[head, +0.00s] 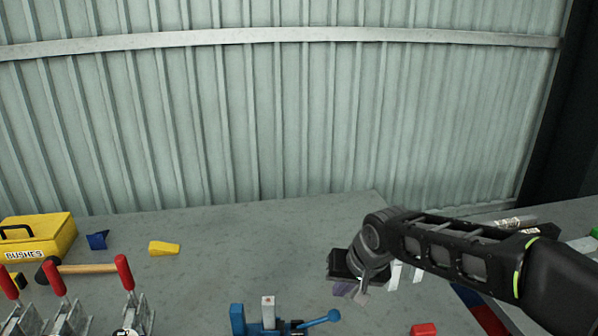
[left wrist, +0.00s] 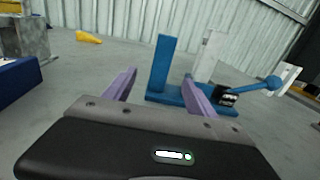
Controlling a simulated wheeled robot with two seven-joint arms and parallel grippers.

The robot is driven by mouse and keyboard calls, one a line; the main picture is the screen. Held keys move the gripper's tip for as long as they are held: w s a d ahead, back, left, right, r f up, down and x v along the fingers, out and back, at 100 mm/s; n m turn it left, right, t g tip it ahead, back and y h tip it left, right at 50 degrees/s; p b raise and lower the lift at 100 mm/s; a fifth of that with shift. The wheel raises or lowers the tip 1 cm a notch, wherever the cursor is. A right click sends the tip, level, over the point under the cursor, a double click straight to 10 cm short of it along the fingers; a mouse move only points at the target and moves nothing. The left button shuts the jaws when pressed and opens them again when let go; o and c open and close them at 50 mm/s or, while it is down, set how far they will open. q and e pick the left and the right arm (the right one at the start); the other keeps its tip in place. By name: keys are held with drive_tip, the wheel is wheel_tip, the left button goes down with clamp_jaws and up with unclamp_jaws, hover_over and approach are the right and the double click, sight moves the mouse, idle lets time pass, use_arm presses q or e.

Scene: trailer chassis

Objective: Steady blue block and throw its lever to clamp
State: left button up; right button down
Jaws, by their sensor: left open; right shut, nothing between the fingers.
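The blue block (head: 238,319) stands at the bottom edge of the head view, partly cut off. My right gripper (head: 350,290) is shut and empty, above and behind the knob.
A red block (head: 423,329) lies at the front right. The table's back middle is clear.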

use_arm(q)
drive_tip(key=o, duration=0.6)
drive_tip(key=shift+c, duration=0.2)
wheel_tip(320, 180, up, 10)
idle(0.5)
